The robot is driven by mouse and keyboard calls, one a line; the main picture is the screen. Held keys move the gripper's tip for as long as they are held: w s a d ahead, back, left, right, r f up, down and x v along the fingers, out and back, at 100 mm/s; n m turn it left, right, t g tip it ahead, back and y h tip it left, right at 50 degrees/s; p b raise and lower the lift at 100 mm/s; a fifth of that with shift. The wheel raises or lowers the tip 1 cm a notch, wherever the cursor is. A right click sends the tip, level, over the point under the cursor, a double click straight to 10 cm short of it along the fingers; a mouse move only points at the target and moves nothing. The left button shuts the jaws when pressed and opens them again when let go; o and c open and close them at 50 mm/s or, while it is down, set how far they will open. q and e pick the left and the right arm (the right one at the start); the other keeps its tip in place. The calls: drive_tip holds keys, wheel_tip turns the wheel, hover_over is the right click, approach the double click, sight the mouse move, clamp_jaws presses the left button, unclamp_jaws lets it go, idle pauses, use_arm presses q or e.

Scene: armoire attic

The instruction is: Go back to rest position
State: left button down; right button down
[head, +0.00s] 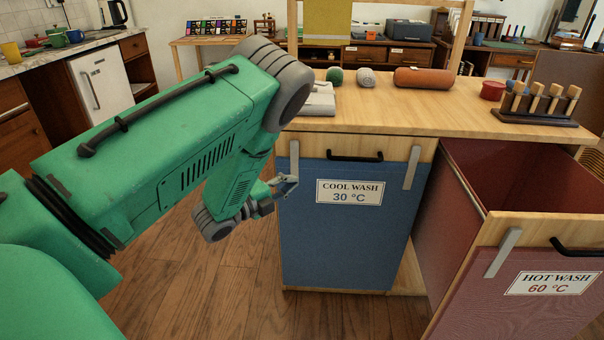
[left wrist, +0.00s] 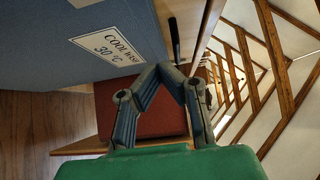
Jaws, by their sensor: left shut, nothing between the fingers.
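My left arm reaches in from the left of the head view, large and green. My left gripper (head: 287,185) is shut and empty, just in front of the blue front of the cool wash bin (head: 310,240). Its fingers meet at their tips in the left wrist view (left wrist: 172,70). The cool wash bin is shut, with a black handle at its top and a "COOL WASH 30 °C" label. The same bin shows at the upper left of the left wrist view (left wrist: 60,40). My right gripper is not in view.
The red hot wash bin (head: 510,258) is pulled out at the right. The wooden counter (head: 420,108) above carries a green ball (head: 334,75), a rolled orange cloth (head: 424,78), a red pot (head: 493,91) and a peg rack (head: 537,105). Wooden floor (head: 190,290) is free below.

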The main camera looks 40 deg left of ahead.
use_arm(q)
drive_tip(key=s+d+f+n+g+y+p, duration=0.45)
drive_tip(key=s+d+f+n+g, duration=0.2)
drive_tip(key=s+f+n, duration=0.3)
drive_tip(key=s+d+n+g+p, duration=0.2)
drive_tip(key=s+d+n+g, duration=0.2)
drive_tip(key=s, duration=0.8)
drive_tip(key=s+d+n+g+h+p, duration=0.1)
drive_tip(key=s+d+n+g, duration=0.3)
drive_tip(key=s, duration=0.7)
drive_tip(key=shift+s+d+f+n+g+p, duration=0.4)
drive_tip(key=shift+n+g+p, duration=0.35)
drive_tip(key=shift+n+g, duration=0.35)
drive_tip(key=shift+w+d+r, duration=0.1)
drive_tip(key=shift+w+d, duration=0.1)
drive_tip(key=shift+d, duration=0.1)
drive_tip(key=shift+a, duration=0.2)
